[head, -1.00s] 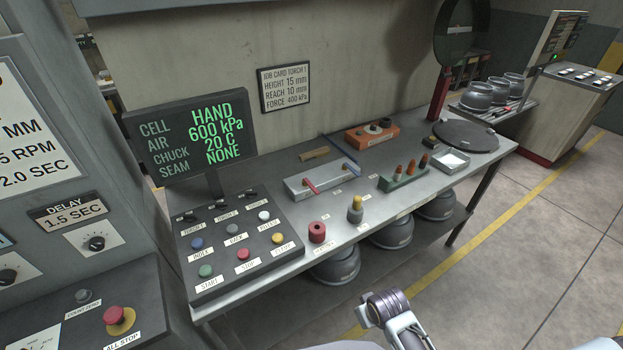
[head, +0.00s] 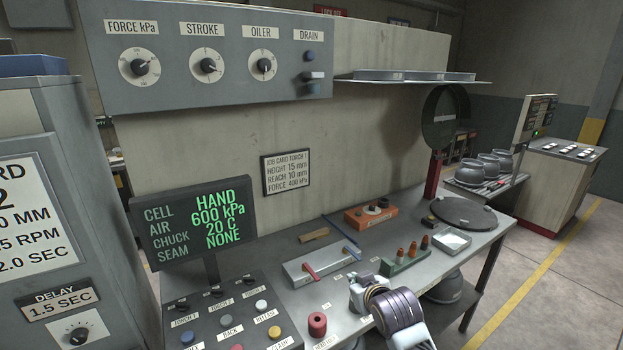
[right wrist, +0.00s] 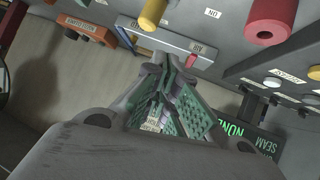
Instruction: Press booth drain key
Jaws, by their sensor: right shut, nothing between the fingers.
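The wall panel's column labelled DRAIN (head: 308,35) is at its right end in the head view. Under the label are a blue button (head: 310,57), a pale bar-shaped piece (head: 314,75) and a lower blue button (head: 313,89). Which one is the key I cannot tell. My right gripper (head: 359,292) is low over the bench's front, well below and to the right of the panel. In the right wrist view its green-padded fingers (right wrist: 166,82) are shut and empty. My left gripper is not in view.
A shelf (head: 410,81) juts out right of the panel. A display (head: 195,222) stands on the bench at left, above a button box (head: 222,312). A red cylinder (head: 317,324) and a green rack (head: 405,257) sit on the bench. The wall between panel and bench is mostly clear.

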